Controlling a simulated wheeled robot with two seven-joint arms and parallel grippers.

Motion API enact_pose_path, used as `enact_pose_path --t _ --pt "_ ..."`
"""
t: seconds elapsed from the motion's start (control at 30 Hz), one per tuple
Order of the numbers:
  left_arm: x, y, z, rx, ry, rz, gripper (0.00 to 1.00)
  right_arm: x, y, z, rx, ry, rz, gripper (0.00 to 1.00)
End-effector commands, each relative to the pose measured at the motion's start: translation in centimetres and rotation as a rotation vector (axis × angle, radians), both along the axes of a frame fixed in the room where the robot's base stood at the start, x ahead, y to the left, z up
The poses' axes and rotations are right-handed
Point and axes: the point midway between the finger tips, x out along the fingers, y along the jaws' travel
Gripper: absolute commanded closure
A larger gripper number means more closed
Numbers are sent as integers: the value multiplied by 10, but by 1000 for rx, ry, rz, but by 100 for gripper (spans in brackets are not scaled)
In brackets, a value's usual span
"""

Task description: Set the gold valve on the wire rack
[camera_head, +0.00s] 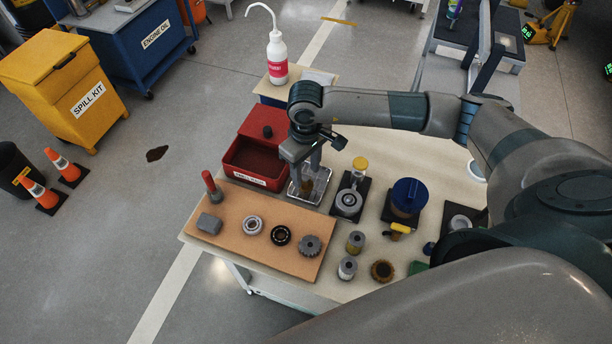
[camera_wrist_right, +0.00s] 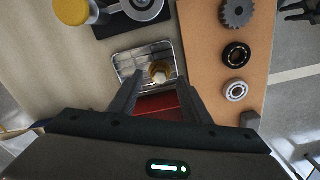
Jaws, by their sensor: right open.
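The gold valve (camera_wrist_right: 160,72) stands inside the wire rack (camera_wrist_right: 124,68), towards one end. In the head view the valve (camera_head: 307,186) shows small within the rack (camera_head: 322,190), partly covered by my gripper. My right gripper (camera_head: 308,167) points down over the rack. In the right wrist view its fingers (camera_wrist_right: 158,88) are spread apart, with the valve just beyond their tips and no contact visible. My left gripper does not show in the head view. A dark claw-like shape at the wrist view's upper right corner may be part of it.
An orange-brown board (camera_head: 265,262) with bearings and a gear lies in front. A black stand (camera_head: 345,203) with a round grey part is just right of the rack, and a blue-capped part (camera_head: 408,197) stands further right.

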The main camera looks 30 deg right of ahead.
Motion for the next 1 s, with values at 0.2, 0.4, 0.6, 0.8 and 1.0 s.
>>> enact_pose_path --t 0.2,0.4,0.6,0.8,1.0 --pt "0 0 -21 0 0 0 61 2 0 37 1 -5 0 56" --pt "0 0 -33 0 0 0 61 1 0 71 0 -3 1 56" --pt "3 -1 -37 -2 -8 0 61 0 0 91 -1 -1 0 56" --pt "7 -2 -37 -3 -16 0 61 0 0 96 0 1 0 56" --pt "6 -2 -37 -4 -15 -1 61 0 0 96 0 1 0 56"
